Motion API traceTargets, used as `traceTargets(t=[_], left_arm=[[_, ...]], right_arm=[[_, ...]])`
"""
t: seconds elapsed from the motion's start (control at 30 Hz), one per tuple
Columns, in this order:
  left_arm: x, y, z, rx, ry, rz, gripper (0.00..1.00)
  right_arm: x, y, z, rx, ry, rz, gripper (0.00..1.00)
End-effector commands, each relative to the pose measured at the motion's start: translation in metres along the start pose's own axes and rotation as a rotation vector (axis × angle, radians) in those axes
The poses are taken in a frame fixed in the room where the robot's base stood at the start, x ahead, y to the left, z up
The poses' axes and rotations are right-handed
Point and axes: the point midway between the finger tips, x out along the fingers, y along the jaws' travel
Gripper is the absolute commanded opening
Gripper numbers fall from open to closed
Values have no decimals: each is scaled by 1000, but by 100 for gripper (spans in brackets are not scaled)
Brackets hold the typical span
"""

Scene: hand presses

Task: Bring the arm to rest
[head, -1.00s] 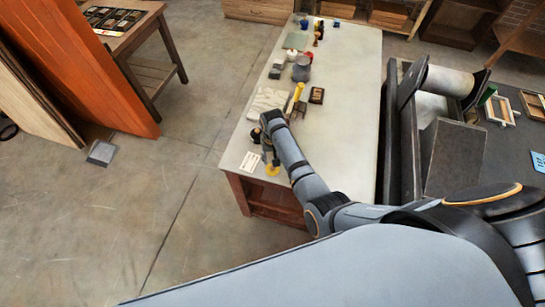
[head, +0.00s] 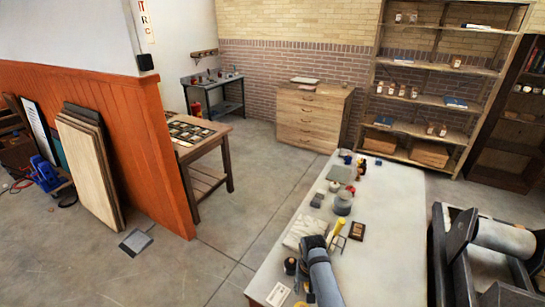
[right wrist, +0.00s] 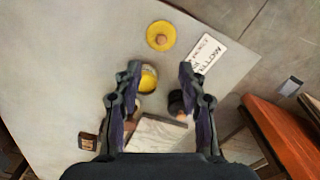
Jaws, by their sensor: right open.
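My right gripper (right wrist: 160,70) is open above the table (right wrist: 60,60), its two fingers apart. Between and below the fingers is an open tin with yellow contents (right wrist: 148,78); I cannot tell whether they touch it. In the head view my right gripper (head: 304,284) is low in the picture, partly hidden by my own arm, which comes in from the bottom edge. My left gripper is not in view.
A yellow lid with a knob (right wrist: 161,36), a lettered card (right wrist: 209,52) and a dark jar (right wrist: 177,103) are near my fingers. A pale slab (head: 304,230) and a yellow-handled tool (head: 338,228) lie beyond. A press (head: 503,238) stands at the right.

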Motion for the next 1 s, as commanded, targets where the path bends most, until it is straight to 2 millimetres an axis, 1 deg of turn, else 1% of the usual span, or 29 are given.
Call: traceTargets(t=[0.07, 0.17, 0.2, 0.3, 0.4, 0.6, 0.9, 0.93, 1.0], left_arm=[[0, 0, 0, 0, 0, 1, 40], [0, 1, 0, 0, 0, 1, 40], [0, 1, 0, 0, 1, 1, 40], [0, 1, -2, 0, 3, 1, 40], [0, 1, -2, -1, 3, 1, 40], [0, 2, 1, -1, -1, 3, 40], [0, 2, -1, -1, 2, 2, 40], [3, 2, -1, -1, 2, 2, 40], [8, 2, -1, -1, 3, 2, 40]], right_arm=[[3, 16, 10, 2, 15, 4, 41], [1, 50, 35, -8, 67, 15, 41], [-3, 65, 48, -21, 93, 20, 41], [-20, 91, 75, -59, 150, 33, 41], [-36, 107, 97, -99, 192, 44, 41], [-70, 122, 132, -177, 255, 56, 41], [-117, 129, 172, -284, 323, 59, 41], [-111, 129, 172, -289, 322, 59, 41], [-88, 129, 167, -283, 312, 59, 41]])
